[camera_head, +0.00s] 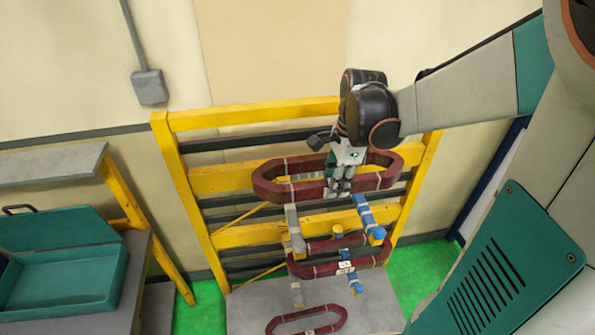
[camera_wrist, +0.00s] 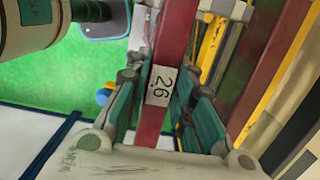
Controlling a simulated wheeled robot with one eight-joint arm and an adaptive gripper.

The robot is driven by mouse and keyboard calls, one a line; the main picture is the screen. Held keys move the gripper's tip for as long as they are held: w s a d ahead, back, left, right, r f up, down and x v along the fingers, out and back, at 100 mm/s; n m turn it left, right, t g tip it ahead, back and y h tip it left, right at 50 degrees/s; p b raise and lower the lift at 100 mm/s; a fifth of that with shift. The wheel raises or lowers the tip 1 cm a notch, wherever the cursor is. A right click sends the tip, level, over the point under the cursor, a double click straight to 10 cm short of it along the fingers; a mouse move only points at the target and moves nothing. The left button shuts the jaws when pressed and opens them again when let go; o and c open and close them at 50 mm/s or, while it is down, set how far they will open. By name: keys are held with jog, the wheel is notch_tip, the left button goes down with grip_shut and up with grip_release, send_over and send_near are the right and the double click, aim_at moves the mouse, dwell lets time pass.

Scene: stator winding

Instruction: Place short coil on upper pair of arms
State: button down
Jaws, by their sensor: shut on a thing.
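A dark red ring-shaped coil with pale bands (camera_head: 298,191) is held by my gripper (camera_head: 340,186), which is shut on its near long side. The coil is roughly level, above and apart from the upper pair of arms: a grey left arm (camera_head: 294,226) and a blue right arm (camera_head: 367,216). In the wrist view, the fingers (camera_wrist: 160,80) stand either side of the red coil bar (camera_wrist: 177,35) at a white label (camera_wrist: 160,86) reading "26". A second red coil (camera_head: 318,270) is lower, at the lower pair of arms: grey (camera_head: 297,292) and blue (camera_head: 351,279).
A third red coil (camera_head: 290,319) lies at the bottom on a grey surface (camera_head: 250,310). A yellow frame with dark slats (camera_head: 172,180) stands behind the arms. A teal open toolbox (camera_head: 65,275) sits on a grey bench at left. Green floor (camera_head: 205,308) shows around.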

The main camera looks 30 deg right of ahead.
notch_tip(320, 180, down, 10)
jog(key=b, duration=0.6)
jog(key=shift+r, duration=0.2)
jog(key=c, duration=1.4)
grip_release()
jog(key=r+p, duration=0.2)
jog(key=r, duration=0.2)
jog(key=d+r+p, duration=0.1)
jog(key=r+p, duration=0.2)
jog(key=r, duration=0.1)
jog(key=r+p, duration=0.3)
jog(key=r, duration=0.1)
jog(key=shift+s+d, duration=0.2)
jog(key=shift+s, duration=0.05)
